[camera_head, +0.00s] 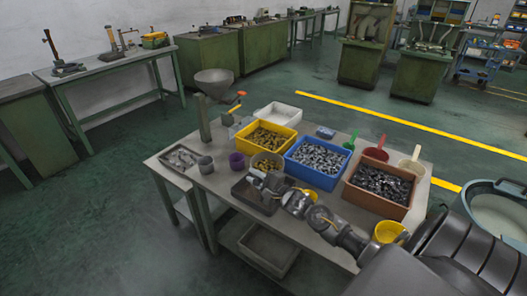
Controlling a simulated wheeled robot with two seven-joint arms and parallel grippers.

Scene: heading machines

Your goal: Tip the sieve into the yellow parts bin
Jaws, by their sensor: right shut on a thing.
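The yellow parts bin (293,140) stands on the near table, with brass-coloured parts in it. A round vessel with similar brass-coloured parts, apparently the sieve (267,161), is just in front of the bin. My right arm reaches in from the lower right, and my right gripper (263,179) is at the near side of the sieve, shut on what looks like its edge or handle. The fingertips are small and the exact grip is hard to make out. The sieve looks roughly level; I cannot tell whether it touches the table. My left gripper is not in view.
A blue bin (289,162) and a brown bin (348,193) of metal parts stand right of the yellow bin. A dark tray (247,199) lies below my gripper. A funnel stand (203,118) rises behind.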

